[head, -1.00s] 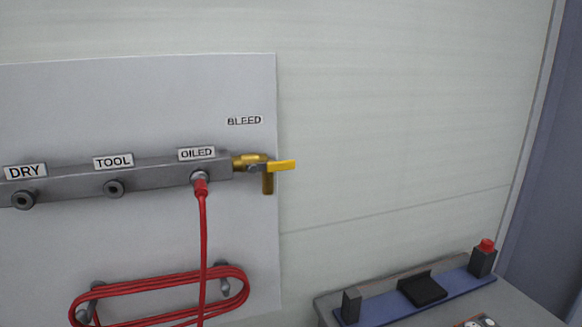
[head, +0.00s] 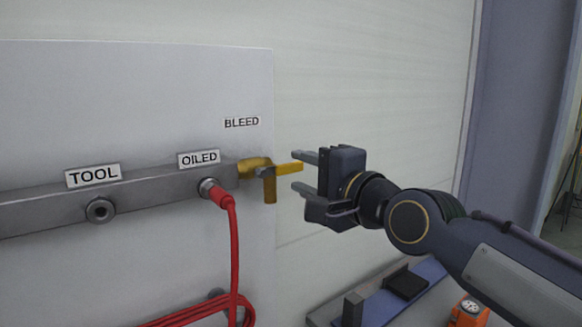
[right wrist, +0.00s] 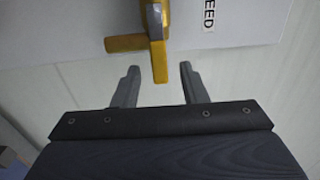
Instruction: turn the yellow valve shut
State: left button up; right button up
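The yellow valve handle (head: 289,168) sticks out to the right from the brass valve body (head: 255,167) at the right end of the grey manifold, below the BLEED label (head: 241,123). A brass outlet points down beneath it. My right gripper (head: 299,172) is open, its two fingers pointing left at the handle's tip. In the right wrist view the handle (right wrist: 159,62) points down towards the gap between the open fingers (right wrist: 157,82), its tip close to the fingertips and not gripped. My left gripper is not in view.
A red hose (head: 233,255) plugs into the OILED port and hangs in coils below. The TOOL port (head: 100,210) is empty. A bench with a blue strip (head: 385,303) and dark blocks stands below my right arm. The wall right of the panel is bare.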

aim_at(292, 170)
jog(key=p+x, duration=0.1)
jog(key=x, duration=0.5)
jog(key=shift+s, duration=0.1)
jog(key=shift+f, duration=0.1)
grip_shut()
